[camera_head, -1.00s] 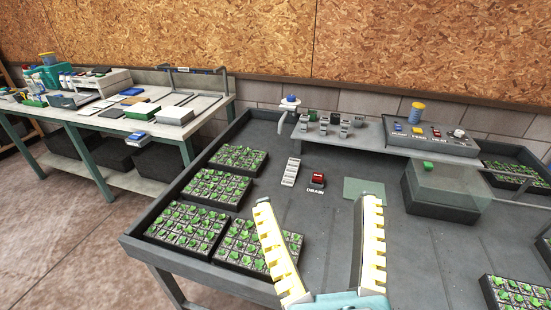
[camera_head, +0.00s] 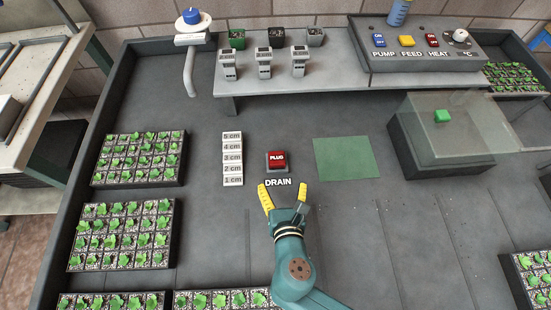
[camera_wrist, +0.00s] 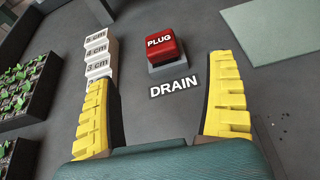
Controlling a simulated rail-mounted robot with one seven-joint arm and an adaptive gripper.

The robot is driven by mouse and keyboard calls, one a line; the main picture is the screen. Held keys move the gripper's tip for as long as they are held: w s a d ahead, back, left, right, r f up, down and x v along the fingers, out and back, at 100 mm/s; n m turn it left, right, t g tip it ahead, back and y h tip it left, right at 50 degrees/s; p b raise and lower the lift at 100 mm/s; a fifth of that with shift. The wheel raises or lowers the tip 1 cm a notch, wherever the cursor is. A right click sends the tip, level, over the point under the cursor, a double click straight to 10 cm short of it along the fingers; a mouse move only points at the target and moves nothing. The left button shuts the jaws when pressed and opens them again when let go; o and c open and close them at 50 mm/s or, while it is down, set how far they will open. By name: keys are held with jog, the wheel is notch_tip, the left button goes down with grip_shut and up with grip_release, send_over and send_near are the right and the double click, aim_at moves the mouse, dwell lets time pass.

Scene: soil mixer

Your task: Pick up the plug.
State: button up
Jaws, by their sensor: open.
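The plug (camera_head: 277,159) is a small red block with a white "PLUG" label. It sits on a grey base on the dark table, just behind the white "DRAIN" label (camera_head: 278,182). My gripper (camera_head: 283,190) is open and empty, with yellow ridged fingers, just in front of the plug and near the label. In the wrist view the plug (camera_wrist: 163,45) lies beyond the fingertips, roughly midway between them and slightly left. The fingers of my gripper (camera_wrist: 165,90) do not touch it.
A white stepped centimetre gauge (camera_head: 232,160) stands left of the plug. A green mat (camera_head: 346,158) lies to its right. Seedling trays (camera_head: 138,158) line the left side. A raised shelf (camera_head: 330,75) stands behind, and a clear box (camera_head: 455,120) holds a green cube at right.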

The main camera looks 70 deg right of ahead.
aim_at(277, 158)
jog(key=shift+n, duration=0.4)
jog(key=b+x, duration=0.1)
jog(key=x, duration=0.2)
jog(key=b+x, duration=0.2)
jog(key=x, duration=0.2)
jog(key=b+x, duration=0.1)
jog(key=x, duration=0.2)
jog(key=shift+s+d+f, duration=0.15)
jog(key=shift+d+f, duration=0.05)
jog(key=shift+f, duration=0.25)
jog(key=b+x, duration=0.1)
jog(key=x, duration=0.1)
jog(key=w+b+x, duration=0.1)
jog(key=b+x, duration=0.1)
jog(key=x, duration=0.1)
jog(key=shift+s+a+r+b, duration=0.1)
jog(key=shift+a+r+b, duration=0.05)
jog(key=shift+b, duration=0.15)
jog(key=shift+d, duration=0.35)
jog(key=c, duration=1.3)
